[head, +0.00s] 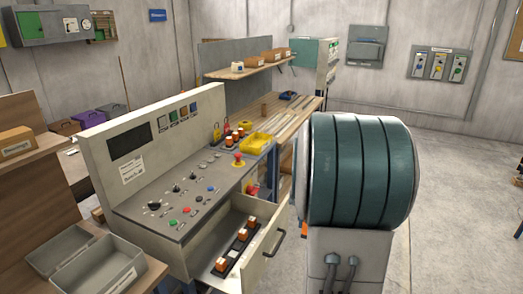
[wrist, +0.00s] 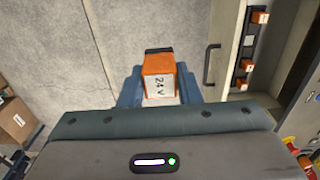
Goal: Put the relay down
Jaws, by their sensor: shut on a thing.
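An orange relay (wrist: 160,80) with a white label reading 24V is in the wrist view. My gripper (wrist: 160,90) is shut on it, with a blue finger on each side. The relay is held above grey floor, to the left of the open drawer (wrist: 229,50). In the head view my own arm hides the gripper; a small orange patch beside the arm may be the relay. The open drawer (head: 206,279) holds a dark strip with several orange and white relays (head: 235,250). They also show in the wrist view (wrist: 247,66).
The control desk (head: 180,195) has knobs, buttons and a red emergency button (head: 238,160). A yellow bin (head: 256,143) and more orange relays (head: 236,136) are at its far end. The drawer handle (head: 275,242) sticks out. An open grey box (head: 98,268) stands at the front left.

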